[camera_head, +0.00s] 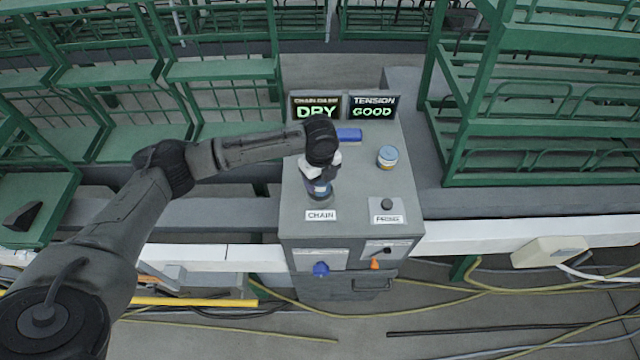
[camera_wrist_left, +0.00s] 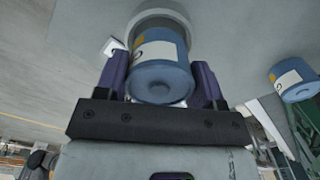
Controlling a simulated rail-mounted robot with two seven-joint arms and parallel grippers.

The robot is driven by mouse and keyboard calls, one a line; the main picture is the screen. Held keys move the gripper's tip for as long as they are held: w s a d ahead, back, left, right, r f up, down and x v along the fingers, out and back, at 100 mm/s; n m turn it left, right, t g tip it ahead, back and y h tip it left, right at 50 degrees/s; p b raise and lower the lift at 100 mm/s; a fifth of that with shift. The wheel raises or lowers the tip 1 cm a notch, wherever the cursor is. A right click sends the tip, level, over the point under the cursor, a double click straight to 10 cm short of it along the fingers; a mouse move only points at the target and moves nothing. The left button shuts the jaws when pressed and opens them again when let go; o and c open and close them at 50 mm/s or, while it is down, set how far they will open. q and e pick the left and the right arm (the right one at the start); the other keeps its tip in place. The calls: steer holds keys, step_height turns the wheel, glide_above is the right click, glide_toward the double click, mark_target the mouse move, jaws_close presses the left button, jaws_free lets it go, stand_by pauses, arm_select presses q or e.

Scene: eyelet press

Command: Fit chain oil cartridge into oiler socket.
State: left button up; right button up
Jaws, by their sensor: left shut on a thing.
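My left gripper (camera_head: 320,172) points down over the grey console and is shut on a blue cartridge with a white label (camera_head: 318,188). The cartridge also shows in the left wrist view (camera_wrist_left: 162,80), between the purple fingers of my left gripper (camera_wrist_left: 162,88). The cartridge is at the grey oiler socket (camera_head: 322,199), just behind the CHAIN label; the socket's round rim (camera_wrist_left: 160,16) shows behind it in the wrist view. I cannot tell how deep the cartridge sits. My right gripper is not in view.
A second blue canister with a white label (camera_head: 387,158) stands at the console's right. A blue bar (camera_head: 349,134) lies behind the gripper. Two screens read DRY (camera_head: 315,110) and GOOD (camera_head: 372,109). A black knob (camera_head: 387,204) is by the PRESS-like label. Green racks (camera_head: 540,110) flank the console.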

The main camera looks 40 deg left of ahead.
mark_target(320, 185)
arm_select(q)
steer(key=shift+f, duration=1.6)
steer(key=o, duration=1)
steer(key=shift+f, duration=0.15)
